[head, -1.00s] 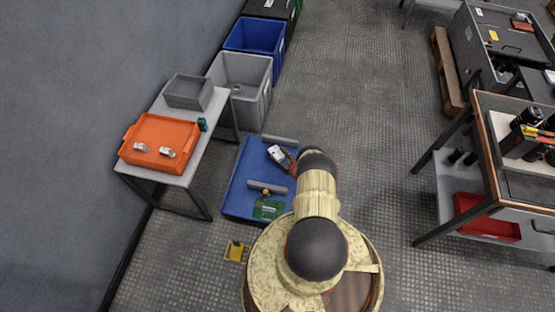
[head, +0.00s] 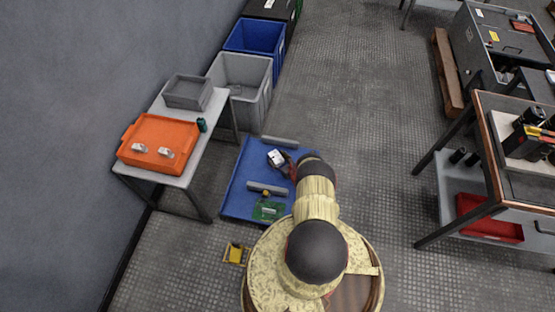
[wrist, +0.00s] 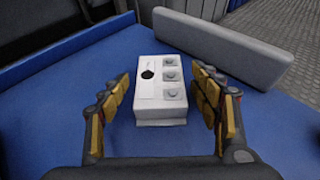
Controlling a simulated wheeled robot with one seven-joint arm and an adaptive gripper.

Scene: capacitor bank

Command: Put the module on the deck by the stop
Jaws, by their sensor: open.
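The module, a white box with a black round spot and three round studs on top (wrist: 161,88), stands on the blue deck (wrist: 70,130). It also shows in the head view (head: 275,157) near the deck's far side. My gripper (wrist: 165,100) is open, with one yellow-padded finger on each side of the module and visible gaps to both. In the head view my gripper (head: 286,168) is partly hidden by my arm. A grey bar, seemingly the stop (wrist: 222,46), lies just beyond the module; whether they touch I cannot tell. It shows at the deck's far edge (head: 280,141).
A second grey bar (head: 268,187) and a green board (head: 266,211) are on the nearer deck. A table with an orange tray (head: 158,143) stands left. Grey (head: 240,80) and blue (head: 255,45) bins stand behind. Open floor lies right of the deck.

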